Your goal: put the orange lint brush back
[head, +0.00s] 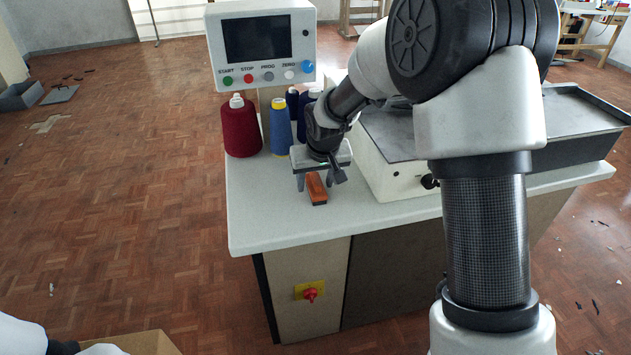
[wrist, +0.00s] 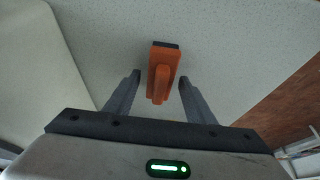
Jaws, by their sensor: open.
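The orange lint brush (head: 317,189) lies on the pale table top, near its front edge, in the head view. It also shows in the wrist view (wrist: 163,68), with a dark strip at its far end. My gripper (head: 315,184) is over the brush with its fingers pointing down. In the wrist view the two fingers (wrist: 159,88) are apart, one on each side of the brush's near end, with a gap on both sides. The gripper is open and holds nothing. I cannot tell how high the fingertips are above the table.
A dark red thread cone (head: 241,130) and a blue one (head: 280,128) stand behind my gripper, with dark cones beside them. A control panel (head: 263,47) rises above them. The white machine body (head: 381,165) stands close on the right. The table's front left (head: 262,215) is clear.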

